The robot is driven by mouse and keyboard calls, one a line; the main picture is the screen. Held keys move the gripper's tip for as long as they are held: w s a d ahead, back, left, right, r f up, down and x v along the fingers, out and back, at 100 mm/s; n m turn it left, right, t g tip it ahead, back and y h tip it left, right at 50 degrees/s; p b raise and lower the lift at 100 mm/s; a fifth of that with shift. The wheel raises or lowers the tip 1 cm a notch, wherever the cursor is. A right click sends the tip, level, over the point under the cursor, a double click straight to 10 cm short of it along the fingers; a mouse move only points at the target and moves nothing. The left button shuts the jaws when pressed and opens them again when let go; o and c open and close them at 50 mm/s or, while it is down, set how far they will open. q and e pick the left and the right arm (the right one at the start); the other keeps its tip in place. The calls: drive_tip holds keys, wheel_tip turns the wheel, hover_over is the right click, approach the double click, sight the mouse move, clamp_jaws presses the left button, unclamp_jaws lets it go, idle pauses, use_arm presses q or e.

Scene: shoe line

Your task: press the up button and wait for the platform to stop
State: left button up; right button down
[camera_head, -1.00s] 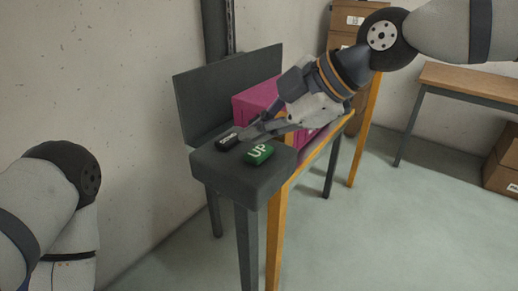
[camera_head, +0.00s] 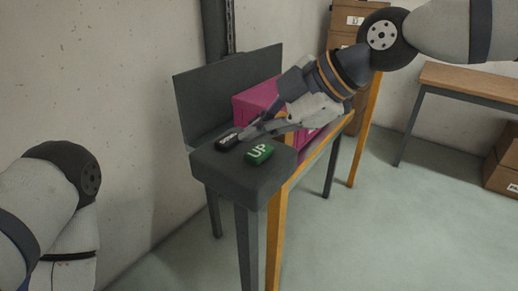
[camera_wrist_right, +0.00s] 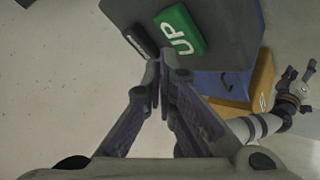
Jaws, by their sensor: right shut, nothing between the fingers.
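The green UP button (camera_head: 258,153) sits on top of the dark grey control box (camera_head: 233,179), with a black button (camera_head: 228,142) beside it. My right gripper (camera_head: 244,133) is shut and empty, its fingertips low over the box near both buttons. In the right wrist view the shut fingertips (camera_wrist_right: 162,72) are just short of the green button (camera_wrist_right: 180,30) and the black button (camera_wrist_right: 142,41). Whether they touch a button cannot be told. My left gripper (camera_wrist_right: 299,77) is small at the right of the wrist view, its fingers apart. No platform is clearly identifiable.
A magenta box (camera_head: 256,99) stands behind the control box, by a dark upright panel (camera_head: 213,98) and an orange-framed stand (camera_head: 310,160). Cardboard boxes (camera_head: 345,20) and a wooden table (camera_head: 470,82) are farther back.

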drive_tip(key=shift+f, duration=0.1)
drive_tip(key=shift+f, duration=0.3)
